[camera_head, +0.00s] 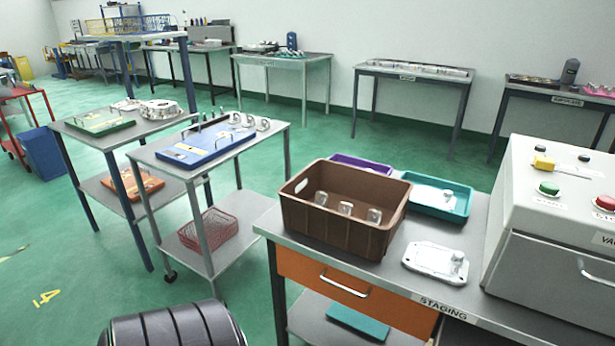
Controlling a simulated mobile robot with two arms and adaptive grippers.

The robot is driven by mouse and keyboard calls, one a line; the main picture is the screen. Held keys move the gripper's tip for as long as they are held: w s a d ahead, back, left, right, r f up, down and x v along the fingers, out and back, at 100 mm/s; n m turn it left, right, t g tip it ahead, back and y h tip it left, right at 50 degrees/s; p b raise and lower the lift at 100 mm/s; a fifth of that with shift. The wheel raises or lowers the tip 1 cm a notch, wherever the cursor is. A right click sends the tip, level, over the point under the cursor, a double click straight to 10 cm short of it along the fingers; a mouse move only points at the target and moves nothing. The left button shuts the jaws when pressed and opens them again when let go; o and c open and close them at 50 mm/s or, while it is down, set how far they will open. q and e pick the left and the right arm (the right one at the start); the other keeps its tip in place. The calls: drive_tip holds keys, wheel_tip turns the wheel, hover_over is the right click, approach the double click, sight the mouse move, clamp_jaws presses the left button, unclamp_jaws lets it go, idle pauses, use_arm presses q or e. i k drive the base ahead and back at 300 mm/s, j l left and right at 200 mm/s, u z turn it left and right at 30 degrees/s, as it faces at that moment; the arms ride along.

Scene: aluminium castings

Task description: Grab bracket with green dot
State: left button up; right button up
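Several small silvery metal brackets show in the head view. Some stand inside the brown crate (335,232) on the staging table, among them a left bracket (321,198), a middle bracket (345,208) and a right bracket (374,215). Another bracket (457,262) stands on a white plate (428,259) right of the crate. A bracket (447,196) lies in the teal tray behind. More brackets (249,121) stand at the far end of the cart with the blue tray. I cannot make out a green dot on any of them. Neither gripper is in view.
The staging table (405,235) also bears a purple tray (361,162), the teal tray (460,207) and a grey machine (555,240) with colored buttons. The blue tray (205,143) is on a cart to the left. Green floor (80,265) is open at lower left.

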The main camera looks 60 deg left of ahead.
sight(322, 201)
drive_tip(key=j+u, duration=0.1)
drive_tip(key=u, duration=1.7)
